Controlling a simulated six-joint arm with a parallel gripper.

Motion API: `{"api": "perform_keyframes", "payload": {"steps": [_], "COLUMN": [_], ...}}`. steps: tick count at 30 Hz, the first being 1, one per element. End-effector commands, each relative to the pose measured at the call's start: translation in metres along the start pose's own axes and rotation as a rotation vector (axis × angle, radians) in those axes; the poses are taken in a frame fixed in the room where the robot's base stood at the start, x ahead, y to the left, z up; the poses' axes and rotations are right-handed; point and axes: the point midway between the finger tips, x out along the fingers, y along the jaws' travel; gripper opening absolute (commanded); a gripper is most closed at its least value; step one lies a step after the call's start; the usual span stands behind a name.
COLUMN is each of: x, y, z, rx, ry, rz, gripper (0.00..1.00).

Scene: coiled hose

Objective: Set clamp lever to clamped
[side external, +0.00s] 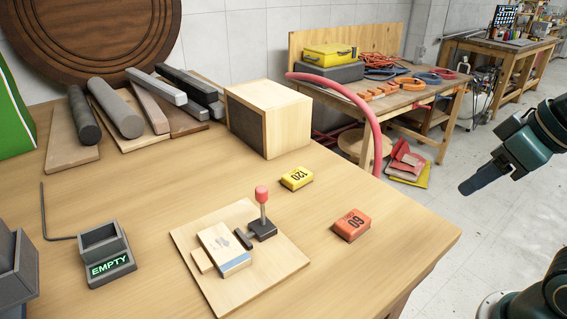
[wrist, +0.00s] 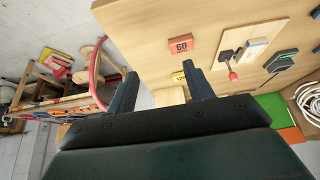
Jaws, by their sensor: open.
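The clamp lever (side external: 262,194) stands upright with a pink-red knob on a dark base, mounted on a light wooden board (side external: 272,275). A dark clamp arm (side external: 243,239) reaches from the base toward a pale block with a blue edge (side external: 224,249); I cannot tell whether it touches the block. In the wrist view the lever's red knob (wrist: 233,76) lies right of my gripper, beyond the fingertips. My gripper (side external: 468,187) is off the table's right side, well away from the lever. Its two fingers (wrist: 161,80) are apart with nothing between them.
An orange block marked 60 (side external: 352,224) and a yellow block marked 120 (side external: 297,178) lie right of the board. A wooden box (side external: 268,117) stands behind. A grey holder reading EMPTY (side external: 107,255) and a thin bent rod (side external: 43,210) are at left. Bare tabletop surrounds the board.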

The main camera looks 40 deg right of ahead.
Motion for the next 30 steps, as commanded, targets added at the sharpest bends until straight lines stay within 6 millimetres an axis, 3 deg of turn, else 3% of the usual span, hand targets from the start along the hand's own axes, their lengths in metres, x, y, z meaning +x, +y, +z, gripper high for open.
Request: {"api": "perform_keyframes", "payload": {"steps": [1, 6, 8, 19, 30], "x": [0.0, 0.0, 0.001, 0.009, 0.028], "y": [0.0, -0.001, -0.002, -0.018, -0.059], "z": [-0.002, -0.011, -0.017, -0.074, -0.131], "rx": [-0.002, -0.012, -0.018, -0.077, -0.151], "ry": [0.0, -0.006, -0.008, -0.028, -0.038], "rz": [0.0, 0.002, 0.005, 0.032, 0.075], "gripper": [0.42, 0.09, 0.0, 0.0, 0.0]}}
